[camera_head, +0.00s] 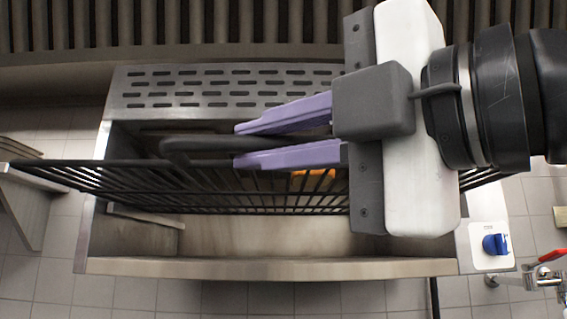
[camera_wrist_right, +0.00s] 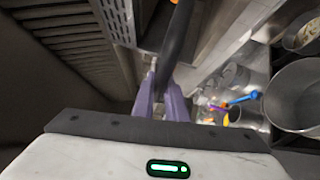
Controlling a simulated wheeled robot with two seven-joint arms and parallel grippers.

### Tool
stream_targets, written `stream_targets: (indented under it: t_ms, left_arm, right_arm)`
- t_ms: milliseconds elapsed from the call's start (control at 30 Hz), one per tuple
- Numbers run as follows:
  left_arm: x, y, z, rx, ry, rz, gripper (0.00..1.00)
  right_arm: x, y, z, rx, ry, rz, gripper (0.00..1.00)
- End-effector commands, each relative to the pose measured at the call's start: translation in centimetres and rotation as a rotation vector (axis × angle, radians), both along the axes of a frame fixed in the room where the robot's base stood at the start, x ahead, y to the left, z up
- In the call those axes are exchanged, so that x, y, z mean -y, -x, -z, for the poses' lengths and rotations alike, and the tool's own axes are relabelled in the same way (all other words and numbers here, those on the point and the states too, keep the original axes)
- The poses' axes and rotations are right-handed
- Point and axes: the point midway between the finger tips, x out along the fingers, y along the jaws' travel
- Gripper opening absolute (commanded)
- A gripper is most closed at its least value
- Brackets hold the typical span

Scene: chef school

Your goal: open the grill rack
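The black wire grill rack (camera_head: 110,180) spans the grill box in the head view. It shows as a narrow band, seen nearly edge-on, so it looks tilted up. Its dark bar handle (camera_head: 185,146) runs between the purple fingers of my right gripper (camera_head: 238,144). The fingers are closed along both sides of the handle; the bar also shows between them in the right wrist view (camera_wrist_right: 175,45). My right gripper and wrist hide part of the rack's right side. My left gripper is not in view.
The steel grill box has a front ledge (camera_head: 270,268) and a slotted plate (camera_head: 215,87) behind. An orange item (camera_head: 313,181) shows through the bars. A blue knob (camera_head: 495,244) and a red-handled tap (camera_head: 552,255) are at right. A large metal pot (camera_wrist_right: 300,95) shows in the wrist view.

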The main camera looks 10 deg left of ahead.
Motion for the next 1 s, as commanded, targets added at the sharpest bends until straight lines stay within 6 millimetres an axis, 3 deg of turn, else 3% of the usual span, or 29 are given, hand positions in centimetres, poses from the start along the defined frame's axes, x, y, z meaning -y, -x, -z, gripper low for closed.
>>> stream_targets:
  t_ms: [33, 100, 467, 1000]
  left_arm:
    - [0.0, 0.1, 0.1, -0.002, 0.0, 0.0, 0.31]
    - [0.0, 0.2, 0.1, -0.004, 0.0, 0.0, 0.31]
    - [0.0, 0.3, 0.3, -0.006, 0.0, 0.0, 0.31]
    - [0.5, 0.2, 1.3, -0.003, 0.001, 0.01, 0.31]
  right_arm:
    - [0.0, 0.1, 0.0, 0.001, 0.0, -0.003, 0.19]
    - [0.0, 0.1, 0.0, 0.001, 0.0, -0.003, 0.31]
    - [0.3, 0.2, 0.0, 0.001, -0.001, -0.001, 0.31]
    - [7.5, 5.3, 1.3, 0.001, -0.002, 0.0, 0.31]
